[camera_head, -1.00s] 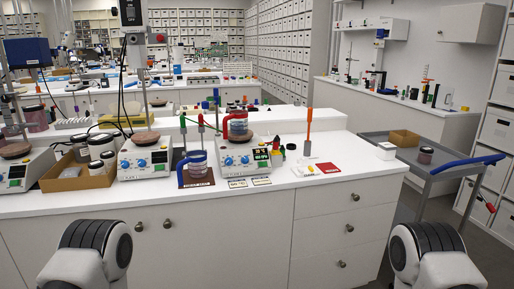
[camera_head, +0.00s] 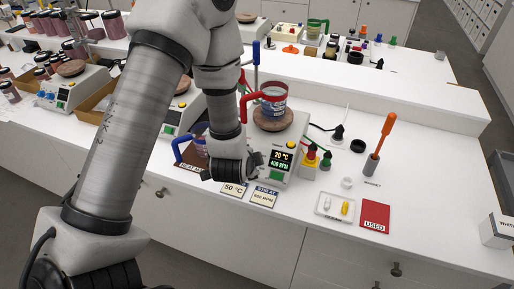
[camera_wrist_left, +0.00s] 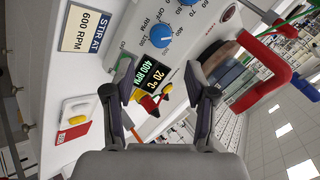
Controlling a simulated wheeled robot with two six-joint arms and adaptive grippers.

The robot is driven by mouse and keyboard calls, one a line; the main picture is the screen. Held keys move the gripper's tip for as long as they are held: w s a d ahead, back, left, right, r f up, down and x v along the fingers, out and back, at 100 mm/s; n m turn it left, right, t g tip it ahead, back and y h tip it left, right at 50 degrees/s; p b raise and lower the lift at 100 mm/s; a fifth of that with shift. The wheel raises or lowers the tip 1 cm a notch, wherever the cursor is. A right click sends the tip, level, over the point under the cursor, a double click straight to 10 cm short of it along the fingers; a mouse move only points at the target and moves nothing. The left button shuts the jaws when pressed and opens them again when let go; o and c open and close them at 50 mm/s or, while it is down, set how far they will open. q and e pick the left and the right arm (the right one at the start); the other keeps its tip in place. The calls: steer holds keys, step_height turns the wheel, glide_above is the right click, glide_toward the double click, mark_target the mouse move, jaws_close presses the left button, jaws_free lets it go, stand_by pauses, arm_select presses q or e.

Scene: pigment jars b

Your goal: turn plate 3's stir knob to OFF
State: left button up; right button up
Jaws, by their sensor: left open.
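The hotplate stirrer (camera_head: 262,142) stands on the bench, a jar (camera_head: 273,97) with a red handle on its round brown top. Its display (camera_head: 283,158) reads 20 °C and 400 RPM. In the wrist view the display (camera_wrist_left: 150,76) lies between my fingers, and the blue stir knob (camera_wrist_left: 160,36), marked RPM and OFF, lies just beyond the fingertips. A second blue knob (camera_wrist_left: 195,3) is cut by the top edge. My left gripper (camera_head: 238,172) is at the front panel and hides the knobs in the head view. Its fingers (camera_wrist_left: 160,78) are open and empty. My right gripper is out of view.
A 50 °C card (camera_head: 233,190) and a stir card (camera_head: 265,197) lie before the plate. A blue-handled jar (camera_head: 200,148) stands left, partly behind my arm.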

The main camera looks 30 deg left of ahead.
arm_select(q)
steer(key=x, duration=0.2)
steer(key=p+x, duration=0.1)
steer(key=x, duration=0.5)
steer(key=shift+a+p, duration=0.3)
steer(key=shift+d, duration=0.15)
steer(key=shift+s, duration=0.25)
steer(key=shift+a, duration=0.25)
steer(key=c, duration=0.6)
jaws_close()
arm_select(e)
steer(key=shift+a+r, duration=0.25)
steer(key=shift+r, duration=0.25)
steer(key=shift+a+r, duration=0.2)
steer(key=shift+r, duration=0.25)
